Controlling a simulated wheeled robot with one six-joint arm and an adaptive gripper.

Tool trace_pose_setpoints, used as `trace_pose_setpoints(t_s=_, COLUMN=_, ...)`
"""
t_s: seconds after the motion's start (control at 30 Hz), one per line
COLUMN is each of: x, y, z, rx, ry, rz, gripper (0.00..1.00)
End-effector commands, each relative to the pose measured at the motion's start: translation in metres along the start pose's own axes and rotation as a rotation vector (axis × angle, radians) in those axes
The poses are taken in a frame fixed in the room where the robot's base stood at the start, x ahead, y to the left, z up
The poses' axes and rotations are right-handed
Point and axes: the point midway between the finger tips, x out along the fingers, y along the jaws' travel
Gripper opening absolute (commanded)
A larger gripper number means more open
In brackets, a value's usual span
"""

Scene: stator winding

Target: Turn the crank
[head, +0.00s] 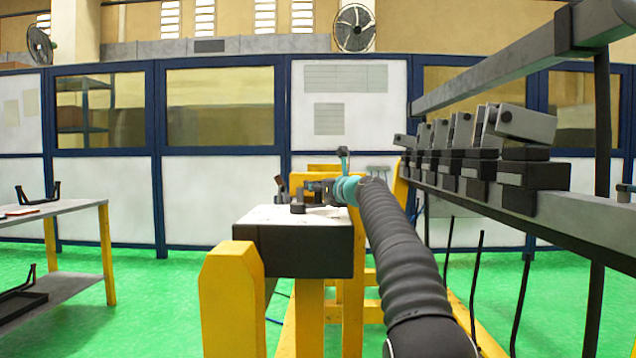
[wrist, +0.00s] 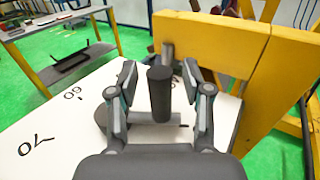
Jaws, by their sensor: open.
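In the wrist view the crank's upright black cylindrical handle (wrist: 159,95) stands between the two fingers of my gripper (wrist: 158,76). The fingers are open, one on each side, with a visible gap to the handle. The white dial plate (wrist: 72,125) carries printed numbers such as 60 and 70. In the head view the plate tops a black block (head: 305,250), and my gripper (head: 300,194) is just above it. The crank is small and hard to separate from my gripper there.
A yellow frame part (wrist: 212,42) rises just beyond the plate. A yellow post (head: 230,300) stands before the block. A grey rack (head: 600,215) with several clamps is at right. A side table (head: 60,207) stands at left, with open green floor between.

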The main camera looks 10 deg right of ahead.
Motion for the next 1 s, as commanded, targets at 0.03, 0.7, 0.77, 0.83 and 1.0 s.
trace_pose_setpoints(t_s=0.03, x=0.002, y=0.0, z=0.001, rx=0.0, ry=0.0, rz=0.0, gripper=0.49)
trace_pose_setpoints(t_s=0.7, x=0.002, y=0.0, z=0.0, rx=0.0, ry=0.0, rz=0.0, gripper=0.0)
trace_pose_setpoints(t_s=0.77, x=0.002, y=0.0, z=0.0, rx=0.0, ry=0.0, rz=0.0, gripper=0.0)
trace_pose_setpoints(t_s=0.83, x=0.003, y=0.0, z=0.0, rx=0.0, ry=0.0, rz=0.001, gripper=0.0)
trace_pose_setpoints(t_s=1.0, x=0.015, y=0.022, z=0.003, rx=0.001, ry=0.007, rz=0.072, gripper=0.0)
